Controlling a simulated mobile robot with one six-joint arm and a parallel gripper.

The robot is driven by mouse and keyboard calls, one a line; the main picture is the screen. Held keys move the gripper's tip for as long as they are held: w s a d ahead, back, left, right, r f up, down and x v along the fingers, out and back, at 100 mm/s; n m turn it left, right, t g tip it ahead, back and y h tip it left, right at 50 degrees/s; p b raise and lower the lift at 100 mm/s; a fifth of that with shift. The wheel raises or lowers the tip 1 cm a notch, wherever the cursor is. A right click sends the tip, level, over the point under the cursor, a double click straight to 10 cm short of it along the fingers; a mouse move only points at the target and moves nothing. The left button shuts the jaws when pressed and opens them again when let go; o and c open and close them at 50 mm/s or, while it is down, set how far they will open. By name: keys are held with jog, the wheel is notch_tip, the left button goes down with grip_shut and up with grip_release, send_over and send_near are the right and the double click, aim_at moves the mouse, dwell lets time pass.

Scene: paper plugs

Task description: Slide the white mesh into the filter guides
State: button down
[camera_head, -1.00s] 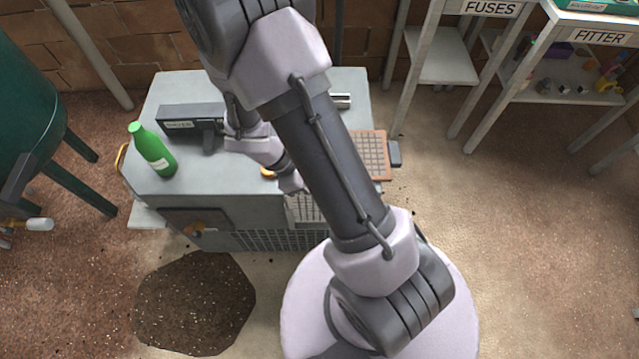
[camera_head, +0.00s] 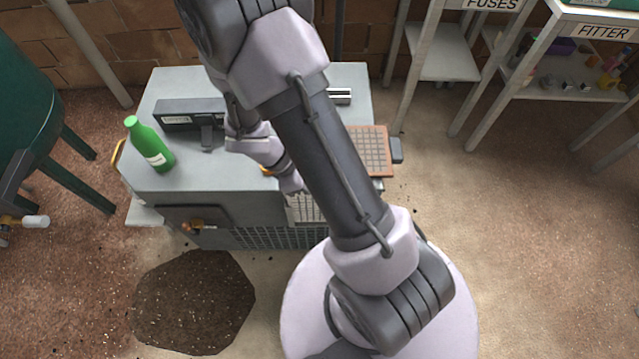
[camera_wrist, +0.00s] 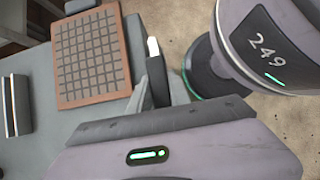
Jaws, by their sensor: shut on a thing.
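The white mesh (camera_head: 304,208) shows in the head view at the cabinet's front right edge, partly hidden behind my arm. My gripper (camera_head: 292,187) is shut on it, just above the mesh, with the fingertips mostly hidden. In the wrist view a narrow white strip (camera_wrist: 153,47) shows at the tip of my gripper (camera_wrist: 154,75). It may be the mesh seen edge-on. The grey cabinet (camera_head: 225,195) has a dark grille (camera_head: 265,239) low on its front. I cannot make out the filter guides, nor whether the mesh touches them.
A brown-framed grid panel (camera_head: 371,150) lies on the cabinet's right side and shows in the wrist view (camera_wrist: 92,55). A green bottle (camera_head: 150,146) and a dark device (camera_head: 185,114) stand on top. A dark patch (camera_head: 195,300) lies on the floor. Shelves stand at the back right.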

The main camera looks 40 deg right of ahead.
jog(key=shift+f, duration=1.2)
jog(key=c, duration=1.1)
grip_release()
jog(key=p+v, duration=0.8)
jog(key=v, duration=0.9)
jog(key=shift+a+r, duration=0.1)
jog(key=shift+r, duration=0.1)
